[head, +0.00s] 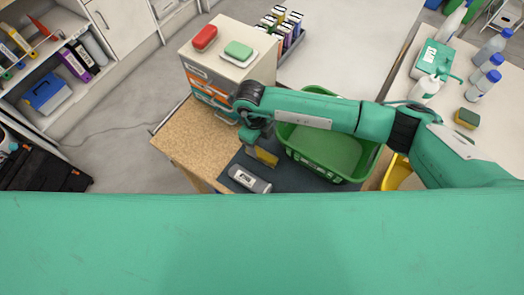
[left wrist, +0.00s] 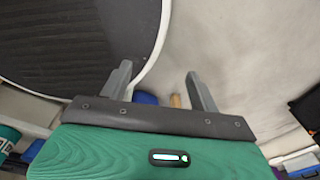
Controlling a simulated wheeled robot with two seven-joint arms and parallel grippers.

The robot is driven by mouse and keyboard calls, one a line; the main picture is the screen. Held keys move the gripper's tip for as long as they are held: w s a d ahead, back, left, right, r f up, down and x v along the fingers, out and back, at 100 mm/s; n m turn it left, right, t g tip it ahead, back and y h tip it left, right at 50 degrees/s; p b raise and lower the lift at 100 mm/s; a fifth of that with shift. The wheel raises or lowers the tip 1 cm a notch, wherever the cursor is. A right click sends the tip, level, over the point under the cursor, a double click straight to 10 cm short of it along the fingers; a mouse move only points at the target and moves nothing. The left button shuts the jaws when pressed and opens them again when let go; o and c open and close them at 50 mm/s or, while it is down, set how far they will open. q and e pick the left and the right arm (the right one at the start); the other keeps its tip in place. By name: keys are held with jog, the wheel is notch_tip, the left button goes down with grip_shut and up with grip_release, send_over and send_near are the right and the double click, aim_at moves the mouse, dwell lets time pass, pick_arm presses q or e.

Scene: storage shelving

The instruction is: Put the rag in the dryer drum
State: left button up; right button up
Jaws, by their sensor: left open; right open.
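I cannot make out a rag or a dryer drum in either view. My right gripper (head: 262,150) hangs at the end of the teal arm in the head view, left of the green basket and above a grey cylinder. It is small and partly hidden by its wrist; a yellow piece shows at its tip, and I cannot tell what this is. My left gripper (left wrist: 160,88) is open in the left wrist view, with nothing between its fingers. The left gripper does not show in the head view.
A green basket (head: 361,173) and a grey cylinder (head: 249,179) are on a dark mat. A drawer unit (head: 240,72) stands behind. Bottles (head: 482,84) stand on the right table. A dark surface with a pale curved rim (left wrist: 80,40) fills the left wrist view's upper left.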

aim_at(261, 152)
jog(key=shift+s+f+p, duration=0.35)
jog(key=shift+f+p, duration=0.45)
jog(key=shift+f, duration=0.05)
jog(key=f, duration=0.1)
jog(key=f+p, duration=0.1)
jog(key=f, duration=0.1)
jog(key=shift+s+d, duration=0.1)
jog(key=shift+s, duration=0.2)
jog(key=shift+f, duration=0.4)
pick_arm(q)
jog(key=r, duration=0.3)
jog(key=shift+w, duration=0.3)
pick_arm(e)
jog(key=shift+c, duration=0.5)
pick_arm(q)
jog(key=shift+w+r, duration=0.1)
jog(key=shift+w, duration=0.2)
pick_arm(e)
jog(key=c, duration=1)
